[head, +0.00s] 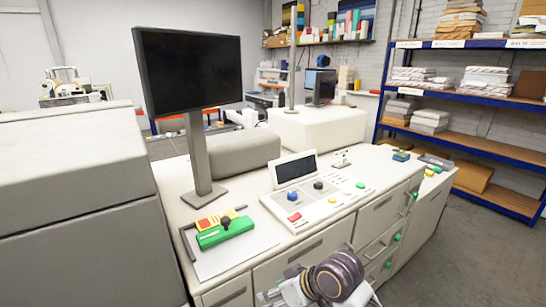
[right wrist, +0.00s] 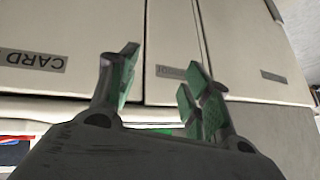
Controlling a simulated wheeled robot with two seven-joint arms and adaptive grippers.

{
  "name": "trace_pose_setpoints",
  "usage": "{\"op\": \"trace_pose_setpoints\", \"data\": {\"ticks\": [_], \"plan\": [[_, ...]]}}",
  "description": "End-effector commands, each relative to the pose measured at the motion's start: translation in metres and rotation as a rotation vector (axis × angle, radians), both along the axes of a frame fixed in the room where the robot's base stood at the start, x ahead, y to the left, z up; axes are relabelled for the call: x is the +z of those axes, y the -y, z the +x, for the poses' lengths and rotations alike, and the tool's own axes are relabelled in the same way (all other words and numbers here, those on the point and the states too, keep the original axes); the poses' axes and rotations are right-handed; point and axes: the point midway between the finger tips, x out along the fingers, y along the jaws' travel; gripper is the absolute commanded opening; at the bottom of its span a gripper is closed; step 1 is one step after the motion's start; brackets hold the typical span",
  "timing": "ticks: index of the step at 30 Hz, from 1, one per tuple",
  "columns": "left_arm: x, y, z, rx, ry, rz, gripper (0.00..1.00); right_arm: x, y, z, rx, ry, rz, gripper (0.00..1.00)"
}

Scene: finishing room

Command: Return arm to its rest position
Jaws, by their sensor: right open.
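My right gripper (right wrist: 163,88) is open and empty in the right wrist view. Its two green-padded fingers stand apart, with nothing between them. They are in front of the cream cabinet fronts (right wrist: 170,50), one of which has an upside-down CARD label (right wrist: 32,60). In the head view, part of my arm with a dark purple-brown joint shows at the bottom edge, in front of the cabinet drawers (head: 300,248). I cannot make out its fingers clearly there. My left gripper is not in view.
The cream console (head: 240,188) carries a control panel (head: 318,200), a monitor (head: 190,72) on a post, and a green tool (head: 225,232) on a pale sheet. Blue shelving (head: 480,143) with paper stacks stands at right. Grey floor (head: 480,240) is clear between them.

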Motion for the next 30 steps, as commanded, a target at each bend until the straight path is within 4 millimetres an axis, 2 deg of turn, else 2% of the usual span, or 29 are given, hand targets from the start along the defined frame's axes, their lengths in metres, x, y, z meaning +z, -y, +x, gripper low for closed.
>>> {"op": "trace_pose_setpoints", "data": {"ticks": [17,30], "plan": [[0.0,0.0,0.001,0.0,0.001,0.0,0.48,-0.069,0.083,-0.039,-0.251,-0.081,-0.095,0.49],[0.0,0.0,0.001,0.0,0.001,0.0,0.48,-0.112,0.157,-0.088,-0.43,-0.145,-0.229,0.49]]}}
